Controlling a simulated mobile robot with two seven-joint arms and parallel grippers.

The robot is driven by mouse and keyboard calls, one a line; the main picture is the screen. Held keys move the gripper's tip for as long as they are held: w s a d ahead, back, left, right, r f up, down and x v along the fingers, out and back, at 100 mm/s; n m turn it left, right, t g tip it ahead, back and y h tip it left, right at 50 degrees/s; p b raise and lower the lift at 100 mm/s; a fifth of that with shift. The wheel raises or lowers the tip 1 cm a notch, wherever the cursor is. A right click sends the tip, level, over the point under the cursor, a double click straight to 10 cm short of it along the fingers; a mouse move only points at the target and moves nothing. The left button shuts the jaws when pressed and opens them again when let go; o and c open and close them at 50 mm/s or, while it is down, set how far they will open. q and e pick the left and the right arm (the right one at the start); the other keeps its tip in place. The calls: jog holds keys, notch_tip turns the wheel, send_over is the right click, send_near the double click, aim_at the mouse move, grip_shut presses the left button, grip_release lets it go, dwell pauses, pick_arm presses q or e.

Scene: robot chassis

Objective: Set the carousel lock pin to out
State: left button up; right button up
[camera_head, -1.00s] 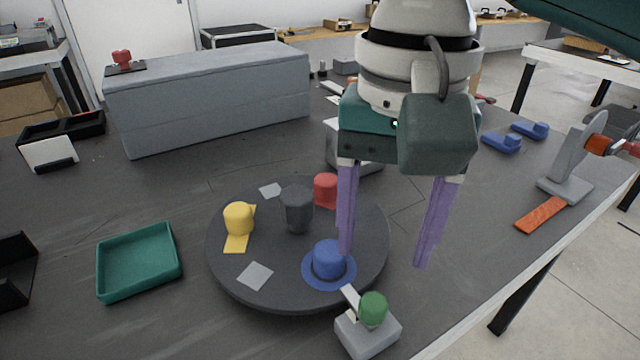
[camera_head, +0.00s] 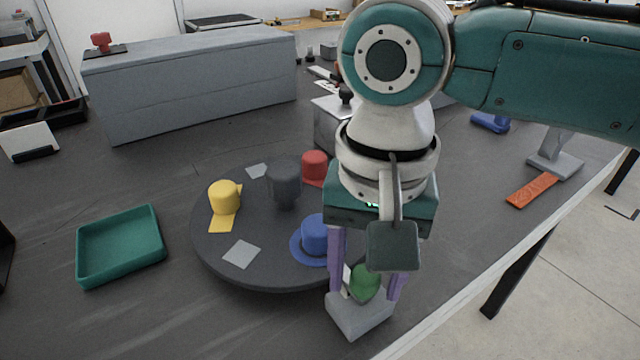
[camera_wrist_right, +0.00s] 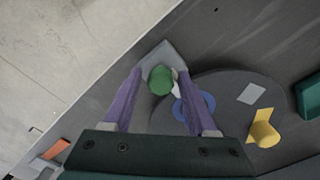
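The lock pin has a green knob (camera_head: 364,284) on a grey block (camera_head: 362,318) at the front edge of the round dark carousel (camera_head: 215,258). A pale strip beside the knob points toward the carousel, partly hidden by a finger. My right gripper (camera_head: 365,292) points down with its purple fingers on either side of the knob. In the wrist view the green knob (camera_wrist_right: 160,80) lies between the open fingertips (camera_wrist_right: 160,73), with a small gap visible on each side. My left gripper is not in view.
The carousel carries a yellow (camera_head: 224,198), a red (camera_head: 314,166), a blue (camera_head: 315,234) and a dark grey piece (camera_head: 284,186). A green tray (camera_head: 122,248) lies left. A long grey box (camera_head: 190,95) stands behind. The table edge is close on the right.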

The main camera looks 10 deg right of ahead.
grip_shut()
dwell(1.1)
